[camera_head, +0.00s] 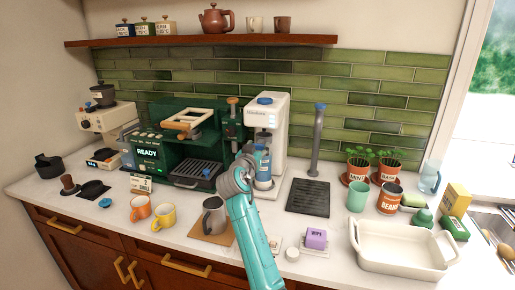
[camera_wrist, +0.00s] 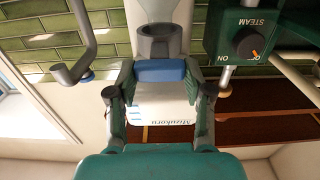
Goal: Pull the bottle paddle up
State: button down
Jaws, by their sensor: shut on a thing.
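A clear bottle with blue (camera_head: 263,163) stands under the filler's head.
The green coffee machine (camera_head: 175,140) is close on the left; its steam knob (camera_wrist: 251,43) shows in the wrist view. A grey tap (camera_head: 318,140) rises on the right. A grey jug (camera_head: 213,215) and a purple block (camera_head: 316,238) are in front, near my arm.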

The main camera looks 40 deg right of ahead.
jog(key=shift+r, duration=2.35)
jog(key=shift+c, duration=2.2)
grip_release()
jog(key=shift+f, duration=0.1)
jog(key=v, duration=1.2)
